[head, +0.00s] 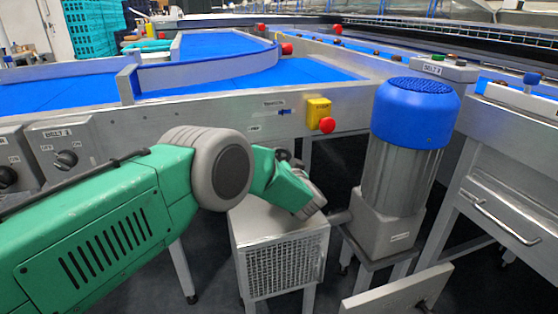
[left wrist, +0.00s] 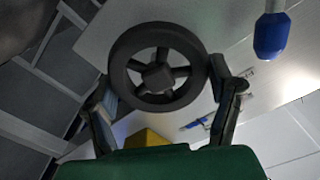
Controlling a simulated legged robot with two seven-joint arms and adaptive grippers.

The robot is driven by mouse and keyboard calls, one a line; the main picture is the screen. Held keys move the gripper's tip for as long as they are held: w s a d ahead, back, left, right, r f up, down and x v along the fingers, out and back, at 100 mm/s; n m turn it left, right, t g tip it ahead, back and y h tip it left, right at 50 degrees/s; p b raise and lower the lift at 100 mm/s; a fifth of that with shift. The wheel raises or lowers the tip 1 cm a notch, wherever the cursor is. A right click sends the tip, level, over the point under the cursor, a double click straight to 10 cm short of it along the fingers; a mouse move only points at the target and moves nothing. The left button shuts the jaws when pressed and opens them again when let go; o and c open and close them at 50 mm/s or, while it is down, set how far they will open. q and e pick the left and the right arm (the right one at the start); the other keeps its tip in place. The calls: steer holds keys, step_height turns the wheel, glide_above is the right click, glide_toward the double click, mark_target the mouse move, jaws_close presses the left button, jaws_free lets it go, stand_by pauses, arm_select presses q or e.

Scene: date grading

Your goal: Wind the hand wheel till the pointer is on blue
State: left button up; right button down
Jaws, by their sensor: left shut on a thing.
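The dark hand wheel (left wrist: 157,76) with several spokes is large in the left wrist view. My left gripper (left wrist: 163,98) has a finger on each side of its rim and is shut on it. In the head view my left gripper (head: 305,190) hangs in front of the machine's side panel, and the wheel is mostly hidden behind it. A small scale slot with a blue mark (head: 284,111) is on the panel under a label; it also shows in the left wrist view (left wrist: 196,123). The pointer's exact position is too small to tell. My right gripper is not in view.
A yellow box (head: 317,109) with a red button sits right of the scale. A blue-topped motor (head: 417,112) stands to the right, and a mesh-sided metal box (head: 280,255) is below my gripper. Blue conveyor belts (head: 60,95) run behind. Knob boxes (head: 65,150) are at left.

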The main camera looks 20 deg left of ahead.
arm_select(q)
steer(key=shift+s+d+f+m, duration=0.15)
steer(key=shift+f+m, duration=0.4)
steer(key=shift+m, duration=0.55)
steer(key=o, duration=1.1)
steer(key=shift+r, duration=0.25)
steer(key=v, duration=1.1)
steer(key=shift+s+d+f, duration=0.1)
steer(key=shift+s+d, duration=0.05)
steer(key=shift+d, duration=0.2)
steer(key=shift+s+f, duration=0.1)
